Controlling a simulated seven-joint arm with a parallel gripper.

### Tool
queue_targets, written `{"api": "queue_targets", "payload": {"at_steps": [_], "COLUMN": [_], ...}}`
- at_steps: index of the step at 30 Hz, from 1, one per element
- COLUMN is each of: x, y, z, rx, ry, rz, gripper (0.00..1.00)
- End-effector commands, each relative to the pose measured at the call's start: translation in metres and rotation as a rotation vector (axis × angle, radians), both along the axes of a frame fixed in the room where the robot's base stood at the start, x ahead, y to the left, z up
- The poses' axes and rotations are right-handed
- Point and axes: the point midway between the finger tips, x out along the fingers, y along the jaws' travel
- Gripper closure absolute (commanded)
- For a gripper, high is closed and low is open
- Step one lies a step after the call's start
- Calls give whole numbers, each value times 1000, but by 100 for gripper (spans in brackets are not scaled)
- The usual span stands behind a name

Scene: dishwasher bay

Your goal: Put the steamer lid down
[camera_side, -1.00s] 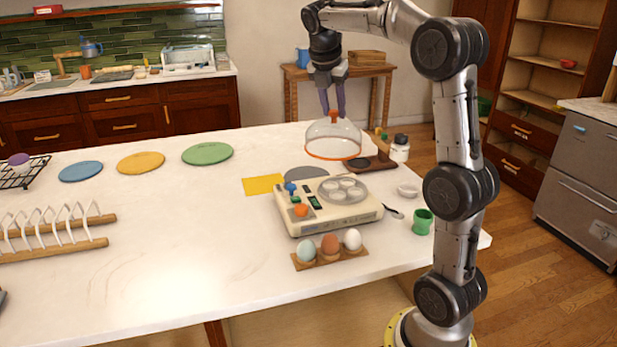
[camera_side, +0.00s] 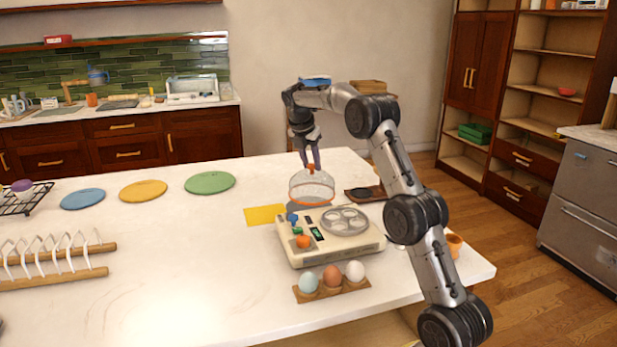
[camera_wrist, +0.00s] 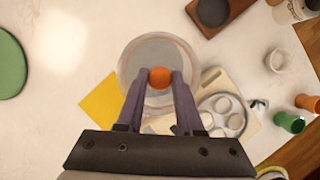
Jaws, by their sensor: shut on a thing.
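The steamer lid (camera_side: 312,188) is a clear dome with an orange rim and an orange knob. My gripper (camera_side: 311,166) is shut on the knob, its fingers pointing down. The lid hangs level just behind the egg cooker (camera_side: 325,245), over a grey round mat (camera_side: 300,206). In the wrist view the knob (camera_wrist: 160,76) sits between my fingertips (camera_wrist: 160,80), and the mat (camera_wrist: 160,49) shows through the dome. Whether the rim touches the mat is hard to tell. The cooker's tray of round cups (camera_side: 345,219) is uncovered.
A yellow cloth (camera_side: 264,215) lies left of the mat. A dark wooden board (camera_side: 364,194) is to the right. An egg holder (camera_side: 333,291) with three eggs stands in front of the cooker. Green (camera_wrist: 290,121) and orange (camera_wrist: 308,103) cups stand right.

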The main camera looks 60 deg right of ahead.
Motion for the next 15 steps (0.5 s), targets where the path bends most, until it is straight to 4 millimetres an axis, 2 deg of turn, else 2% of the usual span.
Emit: {"api": "queue_targets", "payload": {"at_steps": [3,11,15], "x": [8,16,15], "y": [-7,-14,-13], "z": [-12,-26,-47], "rx": [-1,-1,0], "ry": [-1,-1,1], "rz": [-1,-1,0], "gripper": [100,100,100]}}
